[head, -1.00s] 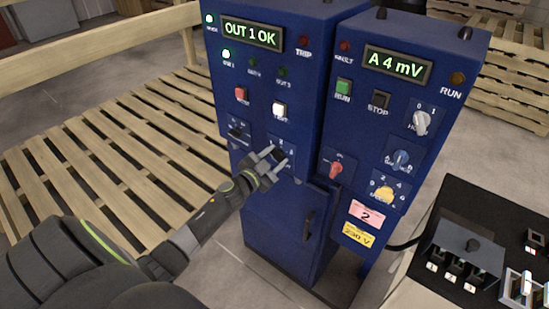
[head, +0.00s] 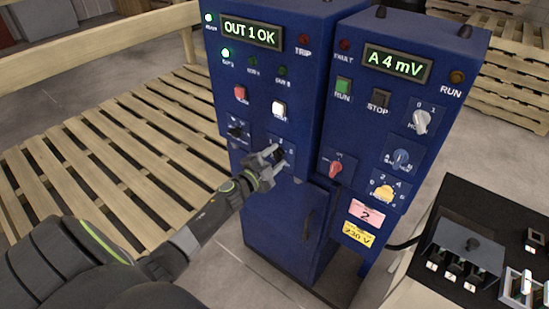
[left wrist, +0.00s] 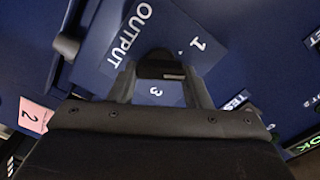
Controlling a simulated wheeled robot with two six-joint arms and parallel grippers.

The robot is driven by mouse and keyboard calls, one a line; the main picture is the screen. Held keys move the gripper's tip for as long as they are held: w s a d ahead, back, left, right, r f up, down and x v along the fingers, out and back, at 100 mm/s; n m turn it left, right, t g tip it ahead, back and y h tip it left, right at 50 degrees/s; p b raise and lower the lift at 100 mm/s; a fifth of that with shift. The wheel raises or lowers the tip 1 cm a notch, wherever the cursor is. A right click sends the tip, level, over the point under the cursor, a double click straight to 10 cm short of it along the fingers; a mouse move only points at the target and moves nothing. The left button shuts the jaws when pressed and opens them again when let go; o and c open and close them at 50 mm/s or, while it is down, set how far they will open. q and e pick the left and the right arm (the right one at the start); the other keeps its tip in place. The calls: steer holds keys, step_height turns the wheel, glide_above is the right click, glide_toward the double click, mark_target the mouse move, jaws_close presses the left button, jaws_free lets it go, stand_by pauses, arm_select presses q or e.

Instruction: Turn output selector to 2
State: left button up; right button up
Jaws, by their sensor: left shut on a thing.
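The output selector is a black knob on the left blue cabinet; it shows in the left wrist view (left wrist: 160,64) with "OUTPUT", "1" and "3" printed around it. In the head view the selector (head: 279,156) is partly hidden by my fingers. My left gripper (head: 274,157) is at the knob and shut on it, with one finger on each side in the left wrist view. The display (head: 251,35) reads "OUT 1 OK", and the first output lamp (head: 226,53) below it glows green. My right gripper is not in view.
Another small black switch (head: 238,131) sits left of the selector. A cabinet door handle (head: 307,226) is below. The right blue cabinet (head: 355,120) carries a red knob (head: 336,168) and other controls.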

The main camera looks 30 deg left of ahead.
arm_select(q)
steer(key=m, duration=0.6)
steer(key=shift+f+b, duration=0.25)
steer(key=shift+b, duration=0.1)
stand_by(0.4)
steer(key=o, duration=1)
steer(key=shift+s, duration=0.1)
steer(key=s+b, duration=0.2)
steer(key=s, duration=0.3)
steer(key=s+b, duration=0.3)
steer(key=s, duration=0.3)
steer(key=s+a+b, duration=0.1)
steer(key=s+b, duration=0.1)
steer(key=s, duration=0.4)
steer(key=shift+s+a, duration=0.1)
steer(key=shift+s, duration=0.05)
